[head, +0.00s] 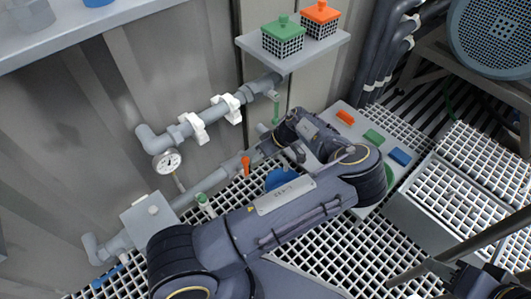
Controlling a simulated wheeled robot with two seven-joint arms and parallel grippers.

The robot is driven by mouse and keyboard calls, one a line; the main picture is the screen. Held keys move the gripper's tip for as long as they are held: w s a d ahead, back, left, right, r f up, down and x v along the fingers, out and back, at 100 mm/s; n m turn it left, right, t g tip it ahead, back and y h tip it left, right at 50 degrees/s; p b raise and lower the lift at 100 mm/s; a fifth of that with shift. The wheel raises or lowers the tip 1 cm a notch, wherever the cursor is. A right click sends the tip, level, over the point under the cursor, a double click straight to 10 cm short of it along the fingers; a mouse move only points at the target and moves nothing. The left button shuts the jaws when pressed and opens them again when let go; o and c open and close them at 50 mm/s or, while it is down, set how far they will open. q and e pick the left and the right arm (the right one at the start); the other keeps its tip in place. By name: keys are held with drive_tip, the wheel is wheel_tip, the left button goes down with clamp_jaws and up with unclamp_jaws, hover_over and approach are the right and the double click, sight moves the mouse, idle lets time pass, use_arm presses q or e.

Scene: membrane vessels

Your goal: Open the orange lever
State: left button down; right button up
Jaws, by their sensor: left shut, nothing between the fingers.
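The orange lever (246,166) stands up from the lower grey pipe (212,180) along the wall. My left gripper (266,146) is shut and empty, just right of and slightly above the lever. The fingers are small and dark here, and I cannot tell whether they touch the lever or the pipe. My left arm folds across the middle and hides part of the pipe's right end. My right gripper (432,268) is partly in view at the bottom right corner, far from the lever; its finger state is unclear.
A pressure gauge (167,161) hangs from the upper pipe (215,112). A green lever (276,106) hangs right of it; a green valve (204,204) is on the lower pipe. A shelf (292,60) carries green (283,36) and orange (320,19) lidded baskets. A grated box (455,205) stands right.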

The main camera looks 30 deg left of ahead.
use_arm(q)
drive_tip(key=shift+x, duration=1)
use_arm(e)
drive_tip(key=shift+f, duration=0.4)
use_arm(q)
drive_tip(key=shift+s+a+r, duration=0.1)
drive_tip(key=shift+s+r, duration=0.05)
drive_tip(key=shift+s, duration=0.05)
use_arm(e)
drive_tip(key=shift+r, duration=0.2)
